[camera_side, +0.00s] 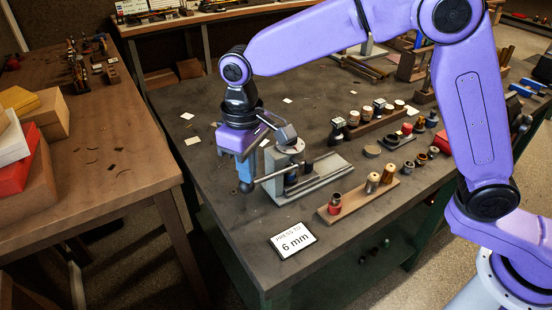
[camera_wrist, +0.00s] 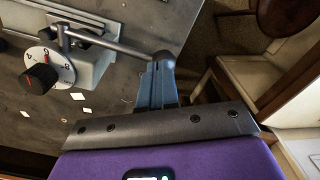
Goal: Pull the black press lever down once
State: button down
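The press (camera_side: 310,180) stands on the dark workbench, with a grey base. Its lever is a metal bar (camera_side: 272,174) ending in a dark round knob (camera_side: 246,187). In the wrist view the bar (camera_wrist: 110,43) runs right to the knob (camera_wrist: 165,59). My gripper (camera_side: 246,176) points down with its blue fingers directly above the knob; in the wrist view the fingertips (camera_wrist: 160,68) meet or nearly meet it. The fingers look together, with the knob beyond their tips. A white dial (camera_wrist: 42,70) with a red mark and black knob is on the press.
A card (camera_side: 293,240) reading "PRESS TO 6 mm" lies at the bench's front. A wooden block (camera_side: 350,200) with several small parts stands right of the press. More racks stand behind. Paper scraps lie left. A brown table (camera_side: 100,160) with boxes is at left.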

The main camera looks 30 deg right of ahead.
jog(key=shift+f, duration=1.1)
dwell(1.1)
jog(key=shift+r, duration=4.45)
jog(key=s+d+f+n, duration=0.3)
jog(key=s+d, duration=1)
jog(key=s+d+f+n, duration=0.3)
jog(key=s+d, duration=0.9)
jog(key=d, duration=0.2)
jog(key=shift+s+f+n, duration=0.3)
jog(key=shift+s+f, duration=0.05)
jog(key=shift+f, duration=0.05)
